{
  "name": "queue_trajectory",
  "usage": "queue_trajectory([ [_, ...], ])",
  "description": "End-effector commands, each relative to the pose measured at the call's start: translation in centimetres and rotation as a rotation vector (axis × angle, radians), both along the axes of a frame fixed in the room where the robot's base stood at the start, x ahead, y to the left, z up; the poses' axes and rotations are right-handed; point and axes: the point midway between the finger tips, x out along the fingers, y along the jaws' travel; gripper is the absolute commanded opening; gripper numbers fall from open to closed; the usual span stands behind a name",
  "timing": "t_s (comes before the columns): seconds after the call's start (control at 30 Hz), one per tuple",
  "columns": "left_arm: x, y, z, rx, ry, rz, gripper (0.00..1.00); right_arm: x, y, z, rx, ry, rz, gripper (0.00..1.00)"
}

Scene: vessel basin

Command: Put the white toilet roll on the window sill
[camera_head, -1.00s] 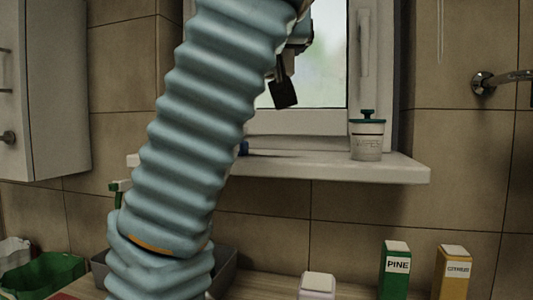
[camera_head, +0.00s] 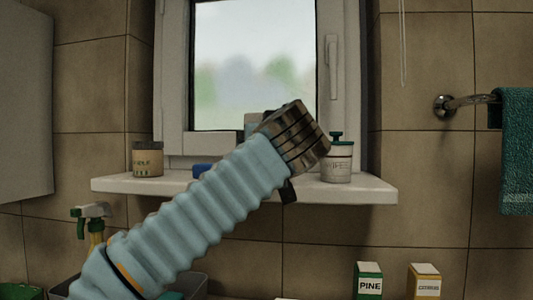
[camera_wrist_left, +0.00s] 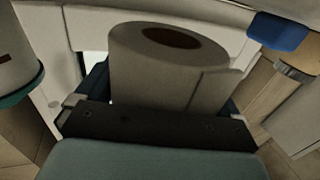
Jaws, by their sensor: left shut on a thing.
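The white toilet roll (camera_wrist_left: 165,70) shows in the left wrist view, its dark core opening facing the top of the picture. My left gripper (camera_wrist_left: 158,92) is shut on it, with a dark finger at each side. In the head view my left arm reaches up across the window sill (camera_head: 350,192), and its wrist hides the roll and most of the gripper. My right gripper is not in view.
The tub is close beside my wrist. Below are a pine box (camera_head: 369,282), a yellow box (camera_head: 425,282) and a spray bottle (camera_head: 95,230).

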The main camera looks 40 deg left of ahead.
Motion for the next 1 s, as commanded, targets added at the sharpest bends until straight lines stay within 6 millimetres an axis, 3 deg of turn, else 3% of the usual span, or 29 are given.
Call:
queue_trajectory([
  [0.2, -0.2, 0.0, -2.5, 0.001, 0.000, 0.000, 0.63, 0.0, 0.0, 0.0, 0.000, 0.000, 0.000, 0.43],
  [0.67, -0.1, 0.0, -3.2, 0.001, -0.001, 0.001, 0.63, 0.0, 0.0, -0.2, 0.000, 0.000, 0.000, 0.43],
  [0.7, -0.1, 0.0, -3.2, 0.001, -0.001, 0.001, 1.00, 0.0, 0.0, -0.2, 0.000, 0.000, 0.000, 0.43],
  [1.0, -0.1, -0.1, -2.6, 0.001, -0.001, 0.000, 1.00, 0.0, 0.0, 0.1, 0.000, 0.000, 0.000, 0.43],
])
